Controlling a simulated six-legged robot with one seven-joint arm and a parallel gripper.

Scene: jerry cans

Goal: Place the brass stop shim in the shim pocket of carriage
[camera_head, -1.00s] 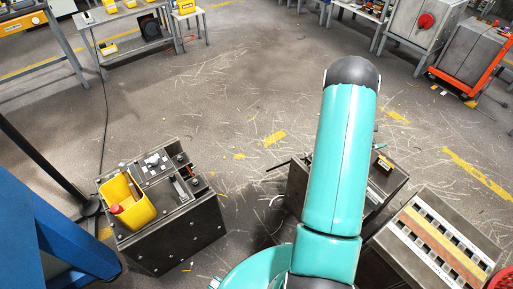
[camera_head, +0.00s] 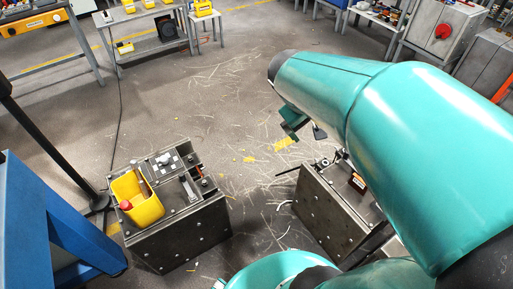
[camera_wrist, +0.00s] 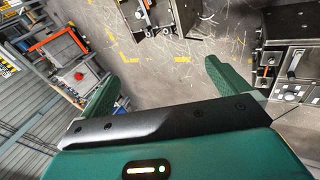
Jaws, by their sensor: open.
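My gripper (camera_wrist: 160,74) is open and empty, its two green fingers wide apart with bare floor beyond them in the wrist view. In the head view my gripper (camera_head: 305,124) hangs above the floor between two dark metal blocks. The left block (camera_head: 185,238) carries a slotted fixture, a checkered plate and a yellow bin. It shows at the right of the wrist view (camera_wrist: 307,58). The right block (camera_head: 325,215) is partly hidden by my arm. I cannot make out the brass shim or its pocket, nor tell which block holds the carriage.
The yellow bin (camera_head: 148,208) holds a red-topped item. A blue frame (camera_head: 65,215) and a dark post stand at the far left. Benches and a grey cabinet (camera_head: 432,28) line the back. Open floor (camera_head: 210,85) lies between, with scattered debris.

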